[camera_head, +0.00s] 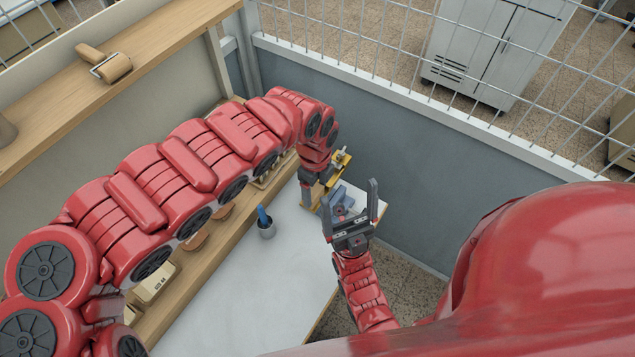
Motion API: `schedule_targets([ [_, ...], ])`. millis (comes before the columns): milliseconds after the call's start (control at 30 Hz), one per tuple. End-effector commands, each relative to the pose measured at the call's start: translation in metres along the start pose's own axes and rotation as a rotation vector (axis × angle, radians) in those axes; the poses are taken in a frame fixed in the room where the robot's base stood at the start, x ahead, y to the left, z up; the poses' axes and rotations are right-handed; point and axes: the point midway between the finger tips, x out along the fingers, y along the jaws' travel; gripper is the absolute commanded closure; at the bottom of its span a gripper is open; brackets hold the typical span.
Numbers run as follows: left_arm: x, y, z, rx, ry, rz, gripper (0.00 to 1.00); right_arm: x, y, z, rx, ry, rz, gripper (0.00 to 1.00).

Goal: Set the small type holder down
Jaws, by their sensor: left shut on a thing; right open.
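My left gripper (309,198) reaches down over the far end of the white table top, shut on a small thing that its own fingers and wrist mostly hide. I take this to be the small type holder, but its outline is too small to make out. A yellow, brass-coloured piece (341,160) shows just right of the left wrist; I cannot tell whether it is part of the holder. My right gripper (350,205) is open, fingers pointing up and apart, near the table's right edge. A blue-grey object (341,199) shows behind it, apparently between the fingers in the picture.
A wooden shelf (150,45) bears a roller (112,66). A grey wall (400,145) with wire mesh bounds the far right. The front of the table is clear.

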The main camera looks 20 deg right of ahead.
Motion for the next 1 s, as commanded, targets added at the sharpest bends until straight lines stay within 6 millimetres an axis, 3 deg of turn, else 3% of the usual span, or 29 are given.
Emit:
schedule_targets([
  [233,0.034,0.0,-0.003,0.006,0.006,0.0,1.0,-0.021,-0.001,0.003,0.0,-0.001,0.0,0.1],
  [733,0.093,0.001,-0.002,0.005,0.002,0.002,1.0,-0.005,0.0,0.001,0.0,-0.001,0.0,0.1],
  [1000,0.101,0.001,-0.001,0.005,-0.001,0.001,1.0,-0.005,0.0,0.001,0.0,0.0,0.0,0.1],
])
